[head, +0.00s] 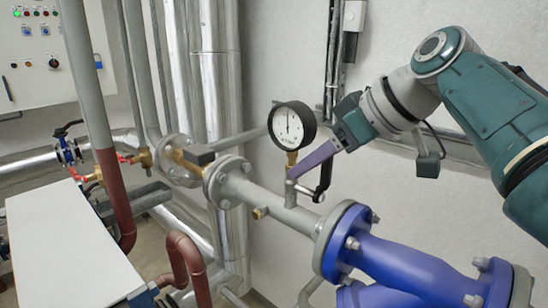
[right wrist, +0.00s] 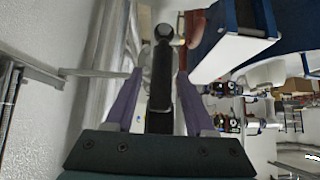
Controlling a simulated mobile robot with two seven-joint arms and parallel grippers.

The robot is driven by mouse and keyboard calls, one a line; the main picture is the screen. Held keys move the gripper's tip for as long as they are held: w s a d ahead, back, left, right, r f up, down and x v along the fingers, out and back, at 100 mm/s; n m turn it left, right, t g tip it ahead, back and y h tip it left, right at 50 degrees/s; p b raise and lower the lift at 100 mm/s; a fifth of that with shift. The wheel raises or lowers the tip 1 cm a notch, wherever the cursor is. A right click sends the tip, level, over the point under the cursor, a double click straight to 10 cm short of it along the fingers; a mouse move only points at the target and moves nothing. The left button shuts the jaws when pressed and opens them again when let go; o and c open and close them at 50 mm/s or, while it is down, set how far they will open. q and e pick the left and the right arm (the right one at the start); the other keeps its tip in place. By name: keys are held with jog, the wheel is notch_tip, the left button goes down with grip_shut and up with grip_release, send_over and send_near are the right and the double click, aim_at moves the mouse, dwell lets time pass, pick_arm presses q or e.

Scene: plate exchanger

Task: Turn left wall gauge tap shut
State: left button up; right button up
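A round white-faced gauge (head: 291,126) with a black rim stands on a brass fitting (head: 291,158) above a grey pipe. Below it is the small grey gauge tap (head: 291,187). A black lever (head: 325,177) shows at the tap, partly behind my right gripper (head: 300,172). In the right wrist view the black lever (right wrist: 161,75) lies lengthwise between the purple fingers of my right gripper (right wrist: 160,74), with a gap showing on each side. The fingers are apart. The lever's exact joint to the tap is hidden. My left gripper is out of view.
Large blue flanged piping (head: 400,262) lies below right of the tap. The grey pipe (head: 275,205) runs beneath it, and silver pipes (head: 215,100) rise at the left. A white box top (head: 65,245) is at lower left. The wall behind the gauge is close.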

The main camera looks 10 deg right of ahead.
grip_shut()
dwell(1.2)
